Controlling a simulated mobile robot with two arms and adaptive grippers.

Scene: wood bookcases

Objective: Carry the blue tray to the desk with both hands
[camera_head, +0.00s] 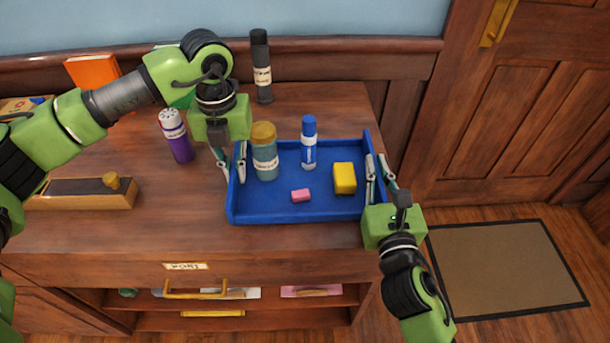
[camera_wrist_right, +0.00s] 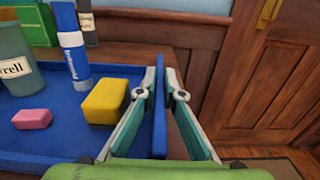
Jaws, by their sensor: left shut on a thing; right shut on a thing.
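The blue tray (camera_head: 290,212) is at the right end of a wooden cabinet top. It holds a jar with a yellowish lid (camera_head: 264,152), a blue and white tube (camera_head: 309,142), a yellow block (camera_head: 344,178) and a pink eraser (camera_head: 300,195). My left gripper (camera_head: 232,172) is shut on the tray's left wall. My right gripper (camera_head: 376,182) is shut on its right wall. In the right wrist view the blue wall (camera_wrist_right: 159,105) stands between the two fingers (camera_wrist_right: 160,92). I cannot tell whether the tray rests on the top or is slightly raised.
A purple bottle (camera_head: 175,135) stands left of the tray and a dark bottle (camera_head: 261,68) behind it. A wooden block plane (camera_head: 85,194) and an orange book (camera_head: 93,72) are further left. A door (camera_head: 520,110) and a floor mat (camera_head: 508,268) are at right.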

